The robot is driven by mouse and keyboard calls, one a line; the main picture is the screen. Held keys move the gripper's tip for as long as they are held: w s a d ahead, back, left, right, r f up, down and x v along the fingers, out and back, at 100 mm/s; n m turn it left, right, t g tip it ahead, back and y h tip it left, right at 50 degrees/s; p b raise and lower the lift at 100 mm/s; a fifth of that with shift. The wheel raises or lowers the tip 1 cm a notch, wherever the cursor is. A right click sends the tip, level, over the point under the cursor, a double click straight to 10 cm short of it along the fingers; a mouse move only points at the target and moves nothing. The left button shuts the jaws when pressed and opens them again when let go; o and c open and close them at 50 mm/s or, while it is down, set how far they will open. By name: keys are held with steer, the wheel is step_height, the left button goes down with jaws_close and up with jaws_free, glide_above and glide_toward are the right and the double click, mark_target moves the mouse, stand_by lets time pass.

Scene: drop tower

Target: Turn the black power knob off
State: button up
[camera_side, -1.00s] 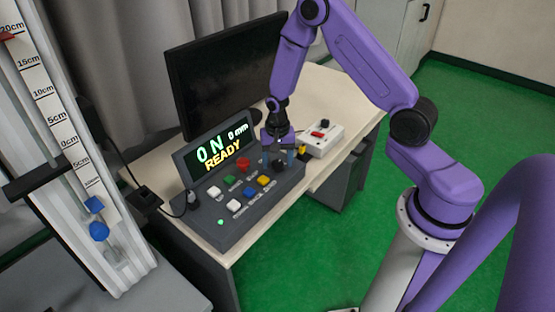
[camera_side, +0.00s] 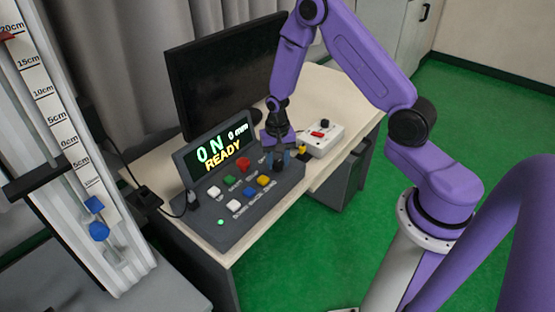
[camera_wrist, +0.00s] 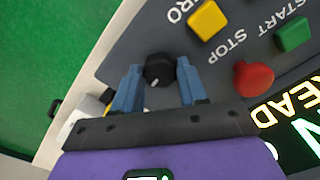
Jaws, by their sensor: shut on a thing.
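The black power knob (camera_wrist: 159,69) sits on the dark grey control console (camera_side: 225,232), with a small white mark on its lower edge in the wrist view. My gripper (camera_wrist: 159,78) is shut on it, a blue finger at each side. In the side view my gripper (camera_side: 278,157) points down at the console's right end, and its fingers largely hide the knob. The console display (camera_side: 222,150) reads "ON", "0 mm" and "READY", and a green light (camera_side: 221,222) is lit at its front.
The red button (camera_wrist: 253,78), yellow button (camera_wrist: 208,20) and green button (camera_wrist: 292,34) are near the knob. A white box (camera_side: 322,140) with a red part stands behind my gripper. A black monitor (camera_side: 222,80) stands at the back of the table. A measuring tower (camera_side: 75,150) is at left.

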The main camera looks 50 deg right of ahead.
mark_target(277, 163)
steer(key=n, duration=0.4)
steer(key=shift+n, duration=0.3)
steer(key=n, duration=0.3)
steer(key=shift+n, duration=0.3)
steer(key=n, duration=0.4)
steer(key=shift+n, duration=2.1)
steer(key=o, duration=1.1)
steer(key=shift+c, duration=0.2)
steer(key=shift+r, duration=0.15)
step_height(277, 163, up, 17)
